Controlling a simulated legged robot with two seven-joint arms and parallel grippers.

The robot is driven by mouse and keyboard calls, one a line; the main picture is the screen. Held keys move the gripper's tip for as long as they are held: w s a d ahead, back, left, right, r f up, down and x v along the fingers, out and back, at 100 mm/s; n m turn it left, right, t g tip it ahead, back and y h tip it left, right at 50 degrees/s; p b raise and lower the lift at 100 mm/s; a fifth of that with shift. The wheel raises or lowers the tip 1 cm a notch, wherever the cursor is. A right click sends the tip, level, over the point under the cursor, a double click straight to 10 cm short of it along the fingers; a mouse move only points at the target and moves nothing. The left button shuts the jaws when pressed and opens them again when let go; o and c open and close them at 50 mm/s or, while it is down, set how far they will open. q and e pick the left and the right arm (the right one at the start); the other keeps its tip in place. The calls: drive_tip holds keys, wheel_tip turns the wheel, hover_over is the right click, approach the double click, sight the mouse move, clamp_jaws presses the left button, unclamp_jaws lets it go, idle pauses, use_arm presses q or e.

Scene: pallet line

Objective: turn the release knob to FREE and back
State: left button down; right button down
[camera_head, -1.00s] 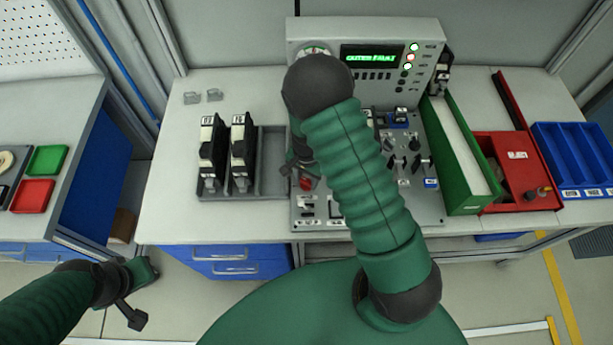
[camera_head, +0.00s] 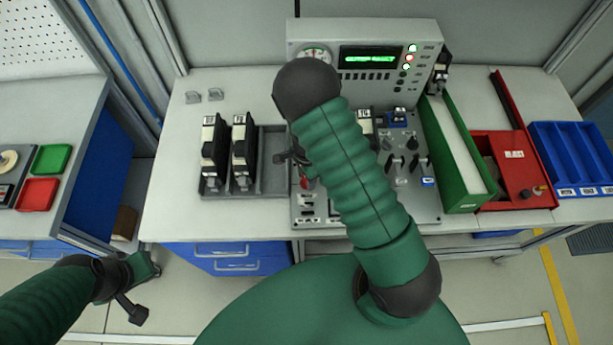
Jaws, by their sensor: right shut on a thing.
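The control panel (camera_head: 425,205) lies flat on the bench, with switches and knobs, mostly behind my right arm. My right gripper (camera_head: 303,176) is at the panel's left side, partly covered by my forearm. A dark part of it sticks out to the left. It is shut on what seems to be the release knob; a bit of red (camera_head: 307,184) shows there. The knob's pointer and its FREE mark cannot be read. My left gripper (camera_head: 146,291) hangs low at left, in front of the bench, away from the panel; its jaw opening is unclear.
Behind the panel stands a grey console (camera_head: 303,36) with a gauge, a lit green display (camera_head: 370,58) and lamps. A grey tray (camera_head: 272,185) with two black modules (camera_head: 243,150) is left of the panel. A green bin (camera_head: 466,190) and a red box (camera_head: 520,180) stand right.

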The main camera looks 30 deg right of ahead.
drive_tip(key=shift+w+d, duration=0.1)
drive_tip(key=shift+w, duration=0.05)
drive_tip(key=c, duration=0.8)
unclamp_jaws()
drive_tip(key=shift+c, duration=0.2)
wheel_tip(320, 180, up, 17)
drive_tip(key=shift+f, duration=0.15)
